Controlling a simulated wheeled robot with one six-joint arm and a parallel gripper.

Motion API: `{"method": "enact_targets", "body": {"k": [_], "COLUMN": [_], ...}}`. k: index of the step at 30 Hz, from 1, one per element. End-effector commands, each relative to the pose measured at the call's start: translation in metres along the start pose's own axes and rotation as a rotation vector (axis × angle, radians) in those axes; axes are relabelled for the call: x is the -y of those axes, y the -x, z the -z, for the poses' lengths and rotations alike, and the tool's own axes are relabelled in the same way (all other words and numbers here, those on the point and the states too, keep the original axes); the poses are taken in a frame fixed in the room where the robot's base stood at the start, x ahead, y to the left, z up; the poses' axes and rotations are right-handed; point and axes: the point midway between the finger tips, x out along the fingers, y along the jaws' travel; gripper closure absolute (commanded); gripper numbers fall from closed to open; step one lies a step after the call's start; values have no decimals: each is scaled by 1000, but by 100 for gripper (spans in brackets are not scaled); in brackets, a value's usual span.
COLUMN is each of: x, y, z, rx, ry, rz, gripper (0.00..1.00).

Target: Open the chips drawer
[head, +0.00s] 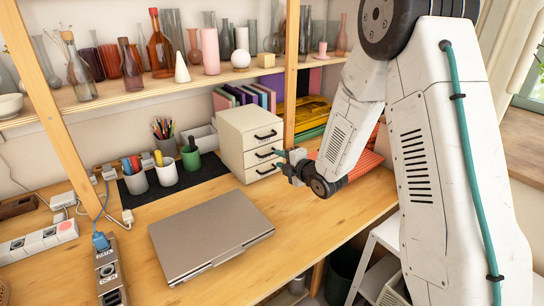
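A small cream cabinet (246,145) with three stacked drawers stands on the wooden desk, under the shelf. Its drawers have dark handles: the top handle (266,135), the middle handle (264,154) and the bottom handle (266,170). All three drawers look closed. I cannot read any label that says which one is the chips drawer. My gripper (281,163) is just right of the drawer fronts, at about the height of the middle and bottom handles. It is small and seen from the side, so contact with a handle and the finger gap cannot be made out.
A closed laptop (211,233) lies on the desk in front of the cabinet. Cups (166,175) with pens and markers stand on a dark mat left of it. A wooden post (291,70) rises beside the cabinet. Bottles and vases crowd the shelf (120,90) above.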

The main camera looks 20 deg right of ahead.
Motion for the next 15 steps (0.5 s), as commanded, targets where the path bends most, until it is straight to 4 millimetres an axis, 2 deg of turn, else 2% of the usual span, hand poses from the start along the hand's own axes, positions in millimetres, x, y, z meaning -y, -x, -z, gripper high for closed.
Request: {"method": "enact_targets", "body": {"k": [3, 7, 15], "x": [0, 0, 0], "y": [-22, -41, -59], "z": [1, 1, 1], "rx": [-2, -1, 0], "ry": [-1, -2, -3], "rz": [0, 1, 2], "gripper": [70, 70, 70]}}
